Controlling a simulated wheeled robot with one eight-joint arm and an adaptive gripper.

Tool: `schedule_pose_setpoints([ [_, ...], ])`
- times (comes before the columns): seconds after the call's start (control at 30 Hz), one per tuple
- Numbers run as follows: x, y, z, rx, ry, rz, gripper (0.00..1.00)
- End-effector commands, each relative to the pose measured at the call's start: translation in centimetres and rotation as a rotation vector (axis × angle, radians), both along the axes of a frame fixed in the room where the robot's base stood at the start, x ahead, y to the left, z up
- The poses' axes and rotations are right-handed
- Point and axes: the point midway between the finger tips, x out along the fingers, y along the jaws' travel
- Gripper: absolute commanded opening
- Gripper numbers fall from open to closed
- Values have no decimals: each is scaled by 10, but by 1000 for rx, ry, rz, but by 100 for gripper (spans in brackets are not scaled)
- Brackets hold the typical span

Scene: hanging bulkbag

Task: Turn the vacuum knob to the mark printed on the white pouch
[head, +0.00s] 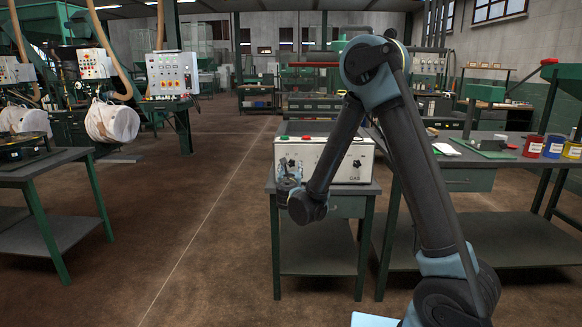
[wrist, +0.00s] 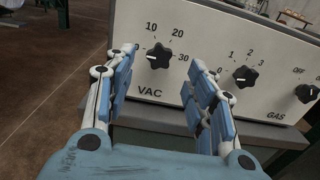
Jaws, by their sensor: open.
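The vacuum knob (wrist: 158,55) is a black lobed knob on the white panel, above the letters VAC. Its scale shows 10, 20 and 30, and a white mark on it points left, toward the low end. My gripper (wrist: 163,62) is open and empty. Its blue fingers appear to either side of the knob; contact is not visible. In the head view my gripper (head: 289,178) is in front of the left part of the white machine (head: 325,157). A small white flat item (head: 446,149) lies on the right bench; I cannot tell whether it is the pouch, and no print is readable.
A middle knob (wrist: 245,76) with a numbered scale and a gas knob (wrist: 306,92) sit right of the vacuum knob. The machine stands on a green-legged table (head: 345,206). The right bench (head: 480,150) holds coloured cans. Open floor (head: 190,220) lies to the left.

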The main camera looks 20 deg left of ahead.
Motion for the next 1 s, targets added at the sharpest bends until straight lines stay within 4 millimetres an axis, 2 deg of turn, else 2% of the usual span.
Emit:
schedule_pose_setpoints([
  [0.03,11,1,0,0,0,-3,50],
  [0.2,38,8,0,0,0,-3,50],
  [0.4,59,14,0,0,0,-2,50],
  [0.57,66,15,0,0,0,-2,50],
  [0.83,67,15,0,0,0,-1,50],
  [0.87,67,15,0,0,0,-1,46],
  [1.0,67,16,0,0,0,-1,14],
])
